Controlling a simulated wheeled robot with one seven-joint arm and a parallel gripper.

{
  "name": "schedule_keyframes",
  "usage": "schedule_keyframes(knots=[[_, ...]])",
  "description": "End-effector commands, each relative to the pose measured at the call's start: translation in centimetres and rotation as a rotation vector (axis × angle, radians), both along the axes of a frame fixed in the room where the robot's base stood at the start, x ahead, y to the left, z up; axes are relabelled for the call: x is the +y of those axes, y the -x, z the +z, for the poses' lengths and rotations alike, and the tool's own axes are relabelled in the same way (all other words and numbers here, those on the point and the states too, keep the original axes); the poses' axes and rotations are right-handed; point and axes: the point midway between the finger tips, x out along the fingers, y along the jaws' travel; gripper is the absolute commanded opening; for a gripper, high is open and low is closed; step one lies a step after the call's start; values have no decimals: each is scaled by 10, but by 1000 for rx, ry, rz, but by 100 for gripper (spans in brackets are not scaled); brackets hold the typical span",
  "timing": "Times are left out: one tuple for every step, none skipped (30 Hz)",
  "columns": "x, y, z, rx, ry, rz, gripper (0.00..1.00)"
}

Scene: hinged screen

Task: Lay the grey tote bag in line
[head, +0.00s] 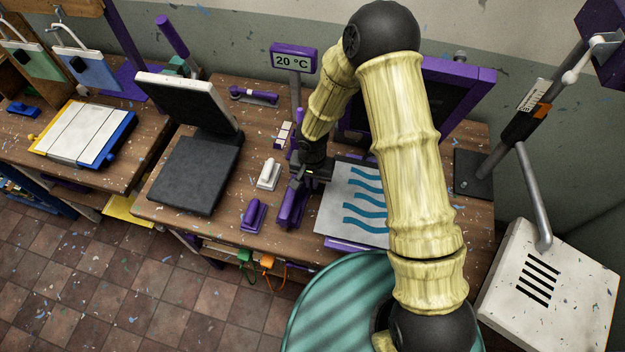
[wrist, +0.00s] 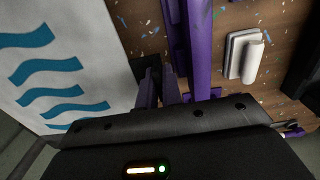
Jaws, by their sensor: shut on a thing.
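The grey tote bag (head: 342,201) appears as a pale grey flat cloth with blue wavy stripes, lying over a purple board (head: 345,243) on the bench. It also fills the left of the wrist view (wrist: 72,62). My gripper (head: 318,176) is at the bag's left edge, near its far corner. In the wrist view my gripper (wrist: 162,88) is shut at this edge, though the pinched part is mostly hidden. Part of the bag's right side is hidden behind my arm.
A raised purple-framed screen (head: 478,88) stands behind. Left of the bag are a purple bar-shaped object (head: 291,210), a white block (head: 268,174) and an open press (head: 193,172). A white-headed lamp (head: 550,290) stands at right. A teal round surface (head: 330,300) is in front.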

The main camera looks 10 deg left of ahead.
Motion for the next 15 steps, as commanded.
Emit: schedule_keyframes(knots=[[0, 0, 0, 0, 0, 0, 3], [0, 0, 0, 0, 0, 0, 0], [0, 0, 0, 0, 0, 0, 0], [0, 0, 0, 0, 0, 0, 0], [0, 0, 0, 0, 0, 0, 0], [0, 0, 0, 0, 0, 0, 0], [0, 0, 0, 0, 0, 0, 0], [0, 0, 1, 0, 0, 0, 0], [0, 0, 2, 0, 0, 0, 0], [0, 0, 3, 0, 0, 0, 0], [0, 0, 4, 0, 0, 0, 0], [0, 0, 6, -1, 0, 1, 0], [0, 0, 7, -1, 0, 1, 0], [0, 0, 8, -1, 0, 1, 0], [0, 0, 9, -1, 0, 1, 0]])
